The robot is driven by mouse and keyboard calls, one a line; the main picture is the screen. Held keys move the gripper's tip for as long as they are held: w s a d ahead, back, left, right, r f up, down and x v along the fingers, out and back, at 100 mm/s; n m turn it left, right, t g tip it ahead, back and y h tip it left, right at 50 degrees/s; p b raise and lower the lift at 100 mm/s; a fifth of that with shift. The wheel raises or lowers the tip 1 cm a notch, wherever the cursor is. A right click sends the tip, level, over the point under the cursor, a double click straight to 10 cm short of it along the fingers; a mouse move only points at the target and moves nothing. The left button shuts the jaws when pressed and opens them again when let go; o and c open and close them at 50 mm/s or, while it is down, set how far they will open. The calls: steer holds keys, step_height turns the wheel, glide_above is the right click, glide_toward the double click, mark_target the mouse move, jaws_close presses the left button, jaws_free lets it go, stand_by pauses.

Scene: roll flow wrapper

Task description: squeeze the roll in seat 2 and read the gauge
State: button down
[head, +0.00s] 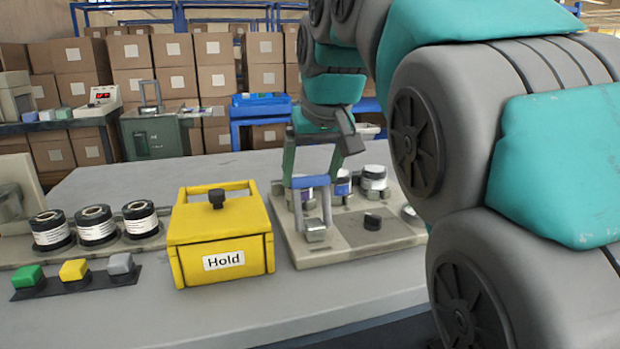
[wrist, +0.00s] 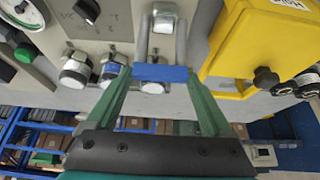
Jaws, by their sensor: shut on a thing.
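My gripper (head: 317,180) is shut on a blue crossbar handle (wrist: 160,73), with a green finger at each end of it. Two grey rods join the handle to a metal block (head: 314,232) on the beige panel (head: 345,245). Three short rolls stand in a row at the panel's far side: a left one, partly hidden by the handle, a middle roll (head: 342,183) and a right roll (head: 373,180). I cannot read which seat is 2. A round gauge (wrist: 17,25) with a green band is cut off at the wrist view's left edge; its reading is not legible.
A yellow box (head: 190,250) labelled "Hold" stands left of the panel. Several black-and-white rolls (head: 96,226) stand in a rack at left, behind green, yellow and grey buttons (head: 74,270). A black knob (head: 373,221) is on the panel. The grey tabletop is clear in front.

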steer(key=s+d+f+t+y+b, duration=0.2)
steer(key=s+t+b, duration=0.5)
steer(key=b, duration=0.6)
steer(key=shift+s+t, duration=0.15)
steer(key=shift+t, duration=0.65)
steer(key=shift+b, duration=0.3)
jaws_free()
steer(key=shift+d, duration=0.1)
steer(key=v, duration=0.8)
steer(key=shift+p, duration=0.35)
